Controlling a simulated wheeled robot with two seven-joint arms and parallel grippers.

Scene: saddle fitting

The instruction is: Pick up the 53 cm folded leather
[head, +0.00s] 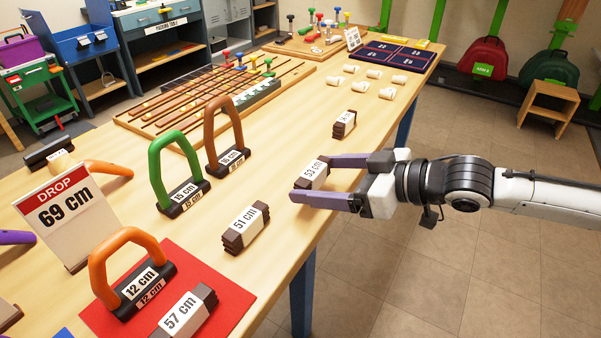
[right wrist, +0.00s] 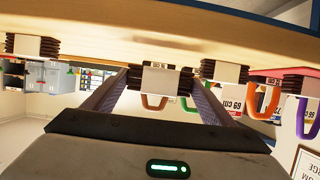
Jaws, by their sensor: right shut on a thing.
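The 53 cm folded leather (head: 313,172) is a small dark brown bundle with a white label band, near the table's right edge in the head view. My right gripper (head: 312,179) reaches in from the right, its two purple-grey fingers on either side of the bundle, shut on it. In the right wrist view, which is upside down, the folded leather (right wrist: 167,80) sits between the fingertips of my right gripper (right wrist: 166,82). It is at or very close to the tabletop; I cannot tell whether it touches. My left gripper is not in view.
Another folded leather marked 51 cm (head: 246,228) lies nearer, and one marked 57 cm (head: 187,312) is on the red mat (head: 232,300). A further bundle (head: 344,124) lies behind. Green (head: 160,160) and brown (head: 210,130) arches stand left. White rolls (head: 387,93) lie farther back.

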